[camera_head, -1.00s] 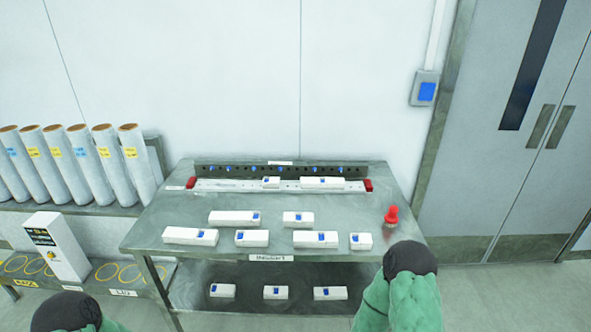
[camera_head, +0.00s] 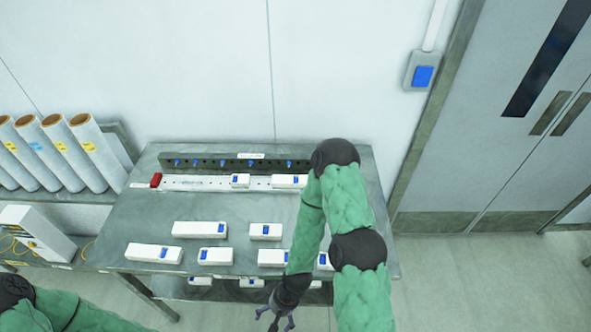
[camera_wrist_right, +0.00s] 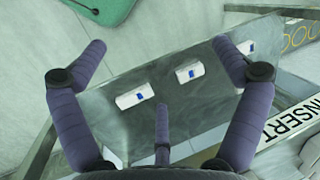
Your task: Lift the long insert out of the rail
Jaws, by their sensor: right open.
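The rail (camera_head: 200,183) is a pale strip along the back of the table, with a red end block (camera_head: 156,180) at its left. A long white insert with a blue patch (camera_head: 286,181) sits in the rail, its right end hidden behind my right arm. A short white insert (camera_head: 240,180) sits in the rail to its left. My right gripper (camera_head: 275,318) is at the table's front edge, pointing down, well in front of the rail. In the right wrist view its fingers (camera_wrist_right: 163,100) are spread and empty. My left gripper is out of the picture; only its arm shows.
Several loose white inserts, such as a long one (camera_head: 199,229) and a short one (camera_head: 265,231), lie on the table (camera_head: 130,215). More lie on the lower shelf, also in the right wrist view (camera_wrist_right: 136,95). A dark pegged bar (camera_head: 215,163) stands behind the rail.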

